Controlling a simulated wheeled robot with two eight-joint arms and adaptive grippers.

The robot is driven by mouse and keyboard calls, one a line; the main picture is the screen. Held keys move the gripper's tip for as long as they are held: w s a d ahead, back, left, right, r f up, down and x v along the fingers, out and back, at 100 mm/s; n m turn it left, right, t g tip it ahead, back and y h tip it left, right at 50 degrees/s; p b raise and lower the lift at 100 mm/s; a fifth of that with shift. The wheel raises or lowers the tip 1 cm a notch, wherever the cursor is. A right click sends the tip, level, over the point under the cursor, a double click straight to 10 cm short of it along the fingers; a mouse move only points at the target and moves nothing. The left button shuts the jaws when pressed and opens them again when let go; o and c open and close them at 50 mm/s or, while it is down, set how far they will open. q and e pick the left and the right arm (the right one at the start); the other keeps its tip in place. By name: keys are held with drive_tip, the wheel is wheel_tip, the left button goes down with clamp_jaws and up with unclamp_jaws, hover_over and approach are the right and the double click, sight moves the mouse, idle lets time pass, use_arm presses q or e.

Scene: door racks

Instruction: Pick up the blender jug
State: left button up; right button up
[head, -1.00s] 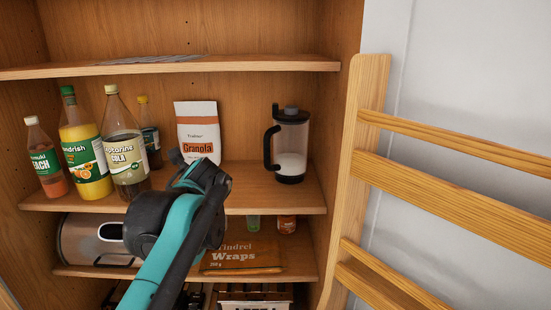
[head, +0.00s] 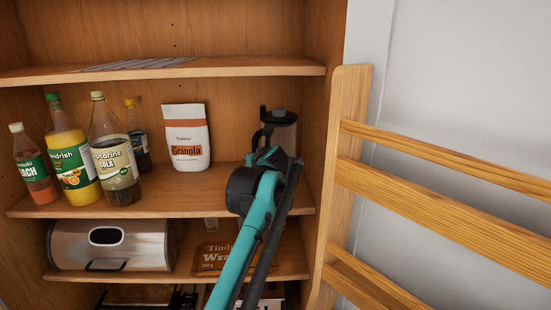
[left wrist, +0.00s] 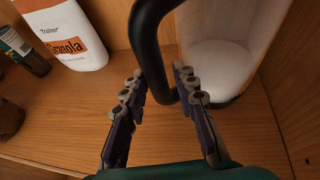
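The blender jug (head: 285,132) has a clear body and a dark lid and handle. It stands upright at the right end of the middle shelf, its lower part hidden behind my left gripper (head: 268,157) in the head view. In the left wrist view its black handle (left wrist: 147,45) curves down between the two open fingers of my left gripper (left wrist: 160,75). The fingers lie on either side of the handle, and a gap shows on the left; contact on the right is unclear. The jug's pale body (left wrist: 218,70) is just right of them. My right gripper is out of view.
A granola bag (head: 187,138) stands left of the jug, with several bottles (head: 115,160) further left. The cabinet's right wall (head: 318,110) is close beside the jug. A wooden door rack (head: 345,150) stands open at right. A bread bin (head: 110,245) is below.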

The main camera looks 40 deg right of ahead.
use_arm(q)
drive_tip(key=shift+w, duration=0.1)
clamp_jaws()
drive_tip(key=shift+r, duration=0.1)
idle(0.3)
